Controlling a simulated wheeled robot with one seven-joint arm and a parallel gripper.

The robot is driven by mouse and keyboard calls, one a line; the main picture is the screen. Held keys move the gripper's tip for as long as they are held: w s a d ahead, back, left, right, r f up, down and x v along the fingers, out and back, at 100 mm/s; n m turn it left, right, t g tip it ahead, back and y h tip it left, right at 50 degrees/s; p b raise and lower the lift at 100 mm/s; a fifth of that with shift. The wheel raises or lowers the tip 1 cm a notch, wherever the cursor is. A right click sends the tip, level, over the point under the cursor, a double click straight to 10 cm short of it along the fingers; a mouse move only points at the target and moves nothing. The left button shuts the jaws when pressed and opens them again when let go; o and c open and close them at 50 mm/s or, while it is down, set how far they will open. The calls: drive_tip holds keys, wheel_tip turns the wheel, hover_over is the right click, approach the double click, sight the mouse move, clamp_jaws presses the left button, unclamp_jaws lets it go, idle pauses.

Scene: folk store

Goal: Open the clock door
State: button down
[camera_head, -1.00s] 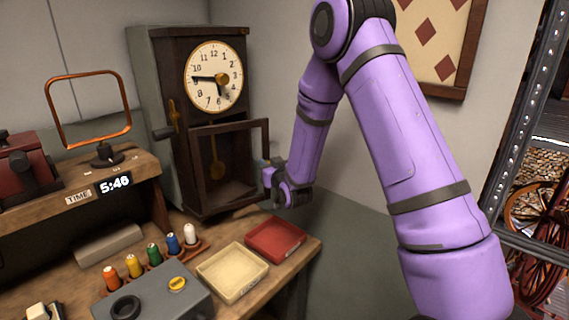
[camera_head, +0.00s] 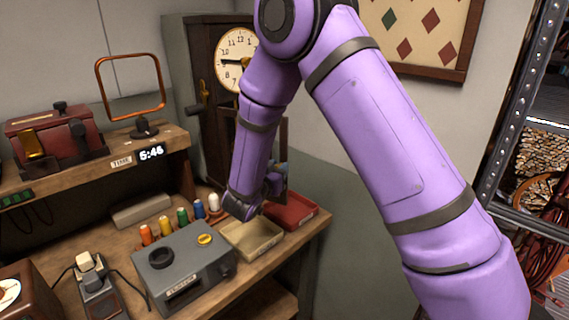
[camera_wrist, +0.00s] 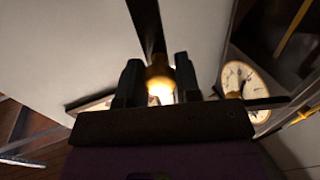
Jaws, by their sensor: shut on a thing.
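The tall wooden clock (camera_head: 207,120) stands against the wall in the head view, its dial (camera_head: 235,60) partly covered by my arm. The clock door (camera_head: 284,136) is a dark frame that stands swung out from the case, and its edge shows just right of my forearm. My gripper (camera_head: 277,178) is at this free edge, low on the door. In the wrist view my gripper (camera_wrist: 158,70) has its two fingers on either side of a brass knob (camera_wrist: 158,84) on the dark door bar (camera_wrist: 146,22). My arm hides most of the case opening.
Below my gripper, a cream tray (camera_head: 252,252) and a red tray (camera_head: 303,222) lie on the workbench. Several thread spools (camera_head: 165,226) and a grey box (camera_head: 185,268) are to the left. A metal shelf (camera_head: 510,120) stands at the right.

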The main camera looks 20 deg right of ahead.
drive_tip(key=shift+s+a+m+g+h, duration=0.55)
drive_tip(key=shift+a+g, duration=0.15)
drive_tip(key=shift+a, duration=0.2)
drive_tip(key=shift+s+a+m+g+h, duration=0.45)
drive_tip(key=shift+s+a+m+g, duration=0.1)
drive_tip(key=shift+a+g, duration=0.25)
drive_tip(key=c, duration=0.8)
unclamp_jaws()
drive_tip(key=shift+c, duration=0.2)
drive_tip(key=v, duration=1.1)
drive_tip(key=shift+d+f, duration=0.1)
